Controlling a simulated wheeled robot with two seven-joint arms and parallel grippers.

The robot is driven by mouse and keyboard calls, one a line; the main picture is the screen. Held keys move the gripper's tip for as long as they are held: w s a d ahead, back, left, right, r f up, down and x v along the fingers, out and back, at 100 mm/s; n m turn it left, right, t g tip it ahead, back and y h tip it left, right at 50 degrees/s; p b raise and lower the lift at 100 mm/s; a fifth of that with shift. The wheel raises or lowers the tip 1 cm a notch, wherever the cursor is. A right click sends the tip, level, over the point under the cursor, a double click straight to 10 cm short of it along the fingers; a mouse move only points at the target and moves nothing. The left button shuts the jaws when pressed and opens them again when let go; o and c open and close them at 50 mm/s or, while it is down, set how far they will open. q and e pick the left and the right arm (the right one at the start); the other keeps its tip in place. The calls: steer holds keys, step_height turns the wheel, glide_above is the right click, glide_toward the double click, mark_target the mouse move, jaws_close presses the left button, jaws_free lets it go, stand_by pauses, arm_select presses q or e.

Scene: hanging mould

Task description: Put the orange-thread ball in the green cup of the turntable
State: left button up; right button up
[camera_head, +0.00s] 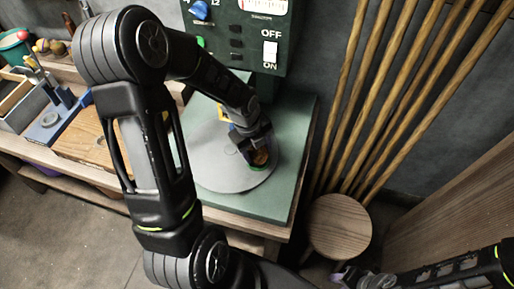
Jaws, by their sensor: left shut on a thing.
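The turntable (216,172) is a round grey disc on a green-topped bench. The green cup (258,168) sits near its right edge, mostly hidden by my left gripper. My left gripper (257,152) points down directly over the cup and is shut on a small orange-brown ball (262,157), which I take for the orange-thread ball. The ball shows at the cup's mouth; I cannot tell whether it touches the cup. My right gripper (346,274) is low at the bottom right, far from the turntable, and its jaws are unclear.
A dark control box (237,40) with an OFF/ON switch stands behind the turntable. Wooden poles (388,90) lean on the wall at right, beside a round wooden stool (340,226). A wooden bench with a blue fixture (52,122) and several tools is at left.

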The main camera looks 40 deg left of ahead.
arm_select(q)
steer(key=shift+f, duration=0.4)
stand_by(0.4)
steer(key=o, duration=1.6)
steer(key=shift+r, duration=0.15)
steer(key=r, duration=0.2)
steer(key=s+r, duration=0.1)
steer(key=r, duration=0.4)
steer(key=shift+s+a+r, duration=0.2)
steer(key=shift+a, duration=0.05)
